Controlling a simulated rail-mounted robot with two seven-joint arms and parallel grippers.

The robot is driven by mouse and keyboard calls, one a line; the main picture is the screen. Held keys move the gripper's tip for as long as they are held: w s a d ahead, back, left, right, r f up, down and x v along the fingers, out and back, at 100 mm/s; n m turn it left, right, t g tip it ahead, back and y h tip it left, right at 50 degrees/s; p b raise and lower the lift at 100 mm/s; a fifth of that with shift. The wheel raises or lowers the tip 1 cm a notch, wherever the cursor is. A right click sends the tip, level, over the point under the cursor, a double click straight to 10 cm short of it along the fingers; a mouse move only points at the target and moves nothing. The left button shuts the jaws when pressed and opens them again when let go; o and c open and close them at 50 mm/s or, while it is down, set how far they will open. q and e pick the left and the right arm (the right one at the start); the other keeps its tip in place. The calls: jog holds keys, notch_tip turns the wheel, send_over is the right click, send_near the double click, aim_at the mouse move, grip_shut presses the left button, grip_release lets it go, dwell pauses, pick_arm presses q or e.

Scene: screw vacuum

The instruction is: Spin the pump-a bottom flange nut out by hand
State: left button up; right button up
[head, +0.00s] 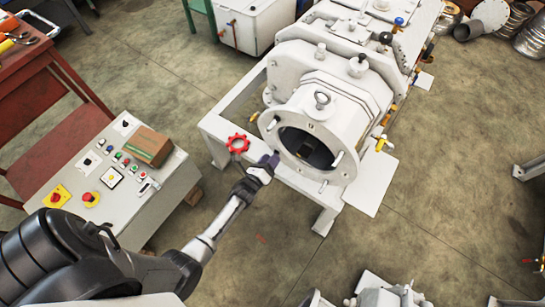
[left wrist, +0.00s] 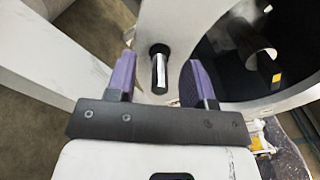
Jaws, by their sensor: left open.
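The white pump (head: 318,110) has a round open flange (head: 345,172) facing me, with a dark bore and several light studs on its rim. My left gripper (head: 268,160) is at the flange's lower left edge. In the left wrist view its two purple fingers (left wrist: 158,75) are open, one on each side of a short silver stud (left wrist: 159,72) with a dark collar at its base. The fingers look apart from the stud. I cannot tell whether the dark collar is the bottom flange nut. The white flange face (left wrist: 150,22) lies behind the stud. My right gripper is not in view.
A control box (head: 110,180) with buttons and a cardboard box (head: 148,146) stands to the left. A red handwheel (head: 238,143) is close beside my left gripper. A red workbench (head: 40,85) is at the far left.

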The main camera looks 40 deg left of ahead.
pick_arm(q)
jog(key=shift+w+a, duration=0.15)
jog(key=shift+w, duration=0.7)
grip_shut()
